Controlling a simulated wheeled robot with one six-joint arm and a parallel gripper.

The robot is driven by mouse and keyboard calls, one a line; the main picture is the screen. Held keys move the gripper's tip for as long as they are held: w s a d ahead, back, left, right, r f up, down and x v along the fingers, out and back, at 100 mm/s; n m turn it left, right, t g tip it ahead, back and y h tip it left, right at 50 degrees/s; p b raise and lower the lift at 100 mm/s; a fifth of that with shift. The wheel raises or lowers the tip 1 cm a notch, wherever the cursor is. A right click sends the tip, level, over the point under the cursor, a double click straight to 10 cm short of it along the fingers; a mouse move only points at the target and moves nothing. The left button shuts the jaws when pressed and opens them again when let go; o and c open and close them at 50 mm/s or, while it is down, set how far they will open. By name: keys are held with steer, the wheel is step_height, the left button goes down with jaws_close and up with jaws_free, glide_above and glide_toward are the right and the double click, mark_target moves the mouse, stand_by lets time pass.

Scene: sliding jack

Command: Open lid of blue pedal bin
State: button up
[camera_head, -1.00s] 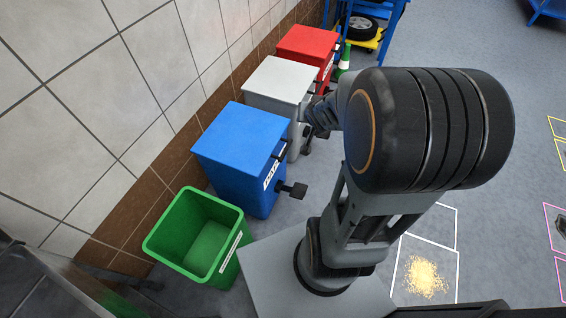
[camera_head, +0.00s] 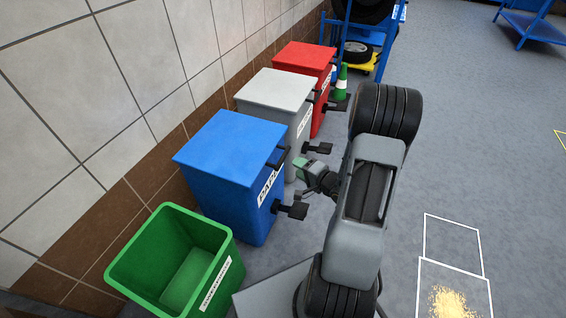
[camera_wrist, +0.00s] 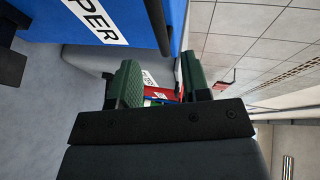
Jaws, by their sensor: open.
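The blue pedal bin (camera_head: 225,185) stands against the wall with its blue lid (camera_head: 228,145) down. A black handle bar shows at its front edge, a "PAPER" label on its front, and a black pedal (camera_head: 293,210) sticks out low. My gripper (camera_head: 303,169), with green finger pads, is to the right of the bin's front, apart from it. In the wrist view my gripper (camera_wrist: 162,82) is open with nothing held between the fingers. The blue bin's front (camera_wrist: 85,20) fills the upper left there, with the dark handle bar just beyond the fingers.
An open green bin (camera_head: 185,262) stands nearer me. A grey bin (camera_head: 275,92) and a red bin (camera_head: 305,58) with pedals stand beyond the blue one. The floor at right is open, with spilled yellow grains (camera_head: 452,303).

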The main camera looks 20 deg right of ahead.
mark_target(282, 157)
steer(key=b+x, duration=0.2)
steer(key=x, duration=0.7)
steer(key=shift+b, duration=0.3)
jaws_close()
